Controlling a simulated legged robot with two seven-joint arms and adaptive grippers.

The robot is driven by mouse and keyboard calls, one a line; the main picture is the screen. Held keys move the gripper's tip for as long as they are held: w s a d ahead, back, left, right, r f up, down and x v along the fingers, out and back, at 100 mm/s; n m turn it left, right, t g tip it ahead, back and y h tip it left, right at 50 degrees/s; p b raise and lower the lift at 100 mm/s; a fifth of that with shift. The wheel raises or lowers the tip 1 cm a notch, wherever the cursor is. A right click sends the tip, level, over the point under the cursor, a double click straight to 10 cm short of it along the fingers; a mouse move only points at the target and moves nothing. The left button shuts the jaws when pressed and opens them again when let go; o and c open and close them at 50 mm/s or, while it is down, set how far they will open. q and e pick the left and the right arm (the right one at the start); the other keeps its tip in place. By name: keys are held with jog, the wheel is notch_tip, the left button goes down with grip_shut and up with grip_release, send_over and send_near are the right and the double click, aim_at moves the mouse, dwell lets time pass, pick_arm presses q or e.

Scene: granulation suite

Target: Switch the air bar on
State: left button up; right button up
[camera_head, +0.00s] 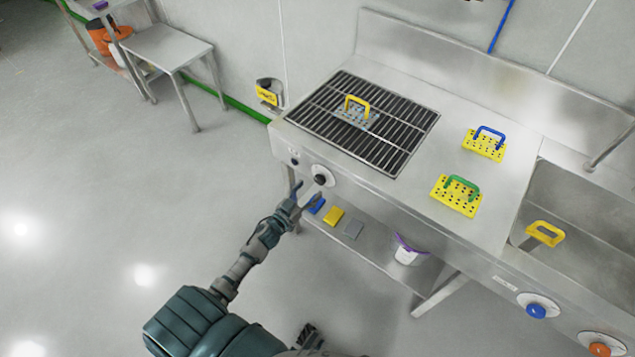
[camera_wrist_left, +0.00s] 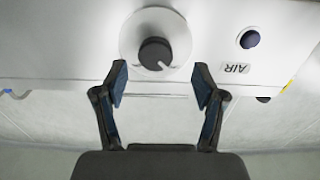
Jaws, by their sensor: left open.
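A black round knob (camera_head: 320,179) on a white disc sits on the front panel of the steel bench, below the dark grille. In the left wrist view the knob (camera_wrist_left: 155,54) has a pale pointer mark aimed down and slightly right. An upside-down AIR label (camera_wrist_left: 235,68) and a dark blue round light or button (camera_wrist_left: 250,39) are to its right. My left gripper (camera_head: 308,192) is open and empty in front of the panel. In the wrist view its fingertips (camera_wrist_left: 160,82) are spread just below the knob, apparently not touching it.
The grille (camera_head: 405,142) carries a perforated plate with a yellow handle (camera_head: 357,104). Yellow plates with blue (camera_head: 486,145) and green (camera_head: 456,195) handles lie on the bench top. A blue knob (camera_head: 536,311) and an orange knob (camera_head: 600,349) are farther right. A lower shelf (camera_head: 375,245) lies under the bench.

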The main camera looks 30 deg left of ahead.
aim_at(318, 182)
pick_arm(q)
jog(key=w, duration=0.4)
jog(key=shift+w+d, duration=0.1)
jog(key=shift+d, duration=0.1)
jog(key=shift+w+d+r, duration=0.1)
jog(key=shift+w+d, duration=0.25)
jog(key=shift+d, duration=0.2)
jog(key=shift+a, duration=0.4)
jog(key=c, duration=1.1)
pick_arm(e)
jog(key=shift+w+r, duration=0.2)
jog(key=shift+r, duration=0.6)
